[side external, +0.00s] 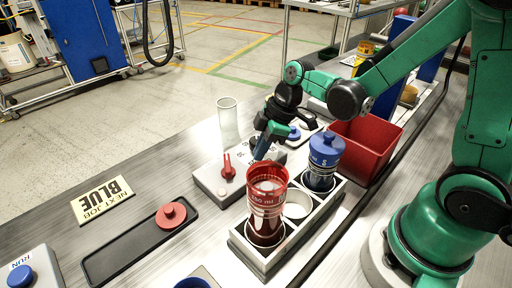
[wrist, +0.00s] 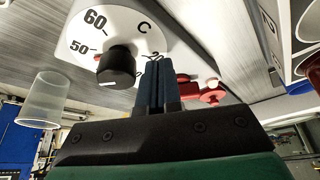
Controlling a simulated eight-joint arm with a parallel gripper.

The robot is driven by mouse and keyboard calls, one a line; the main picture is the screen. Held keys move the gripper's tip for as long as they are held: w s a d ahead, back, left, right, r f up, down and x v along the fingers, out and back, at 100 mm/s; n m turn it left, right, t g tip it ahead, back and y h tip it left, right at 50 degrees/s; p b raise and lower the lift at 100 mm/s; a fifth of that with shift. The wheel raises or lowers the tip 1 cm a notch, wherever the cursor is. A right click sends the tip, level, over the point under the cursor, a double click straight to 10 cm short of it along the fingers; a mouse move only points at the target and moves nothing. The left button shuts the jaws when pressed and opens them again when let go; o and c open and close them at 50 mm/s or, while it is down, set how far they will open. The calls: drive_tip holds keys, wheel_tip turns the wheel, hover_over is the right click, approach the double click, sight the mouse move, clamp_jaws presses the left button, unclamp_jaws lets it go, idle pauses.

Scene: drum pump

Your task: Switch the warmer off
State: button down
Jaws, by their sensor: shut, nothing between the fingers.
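The temperature dial is a white plate (wrist: 122,22) marked 50, 60 and C, with another mark partly hidden by my fingers. Its black knob (wrist: 115,66) has a pale line at its lower edge in the wrist view, and a small red mark lies near the 50. My gripper (wrist: 157,66) is shut and empty, its fingertips just right of the knob, apart from it in the picture. In the side view my gripper (side external: 259,155) points down over the grey control box (side external: 208,181), covering part of it. A red lever (side external: 228,168) stands on this box beside a pale button (side external: 222,192).
A rack (side external: 262,262) in front holds a red cup (side external: 267,205) and a blue-lidded container (side external: 325,150). A red bin (side external: 365,148) stands to the right. A clear cup (side external: 228,116) stands behind the box. A black tray (side external: 120,257) with a red lid (side external: 171,213) lies left.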

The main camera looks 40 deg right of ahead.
sight(228, 167)
drive_tip(key=shift+w+a+f, duration=0.1)
drive_tip(key=shift+w+a, duration=0.5)
drive_tip(key=shift+a, duration=0.25)
drive_tip(key=shift+w+a+f, duration=0.1)
drive_tip(key=shift+w+a, duration=0.45)
drive_tip(key=shift+a, duration=0.3)
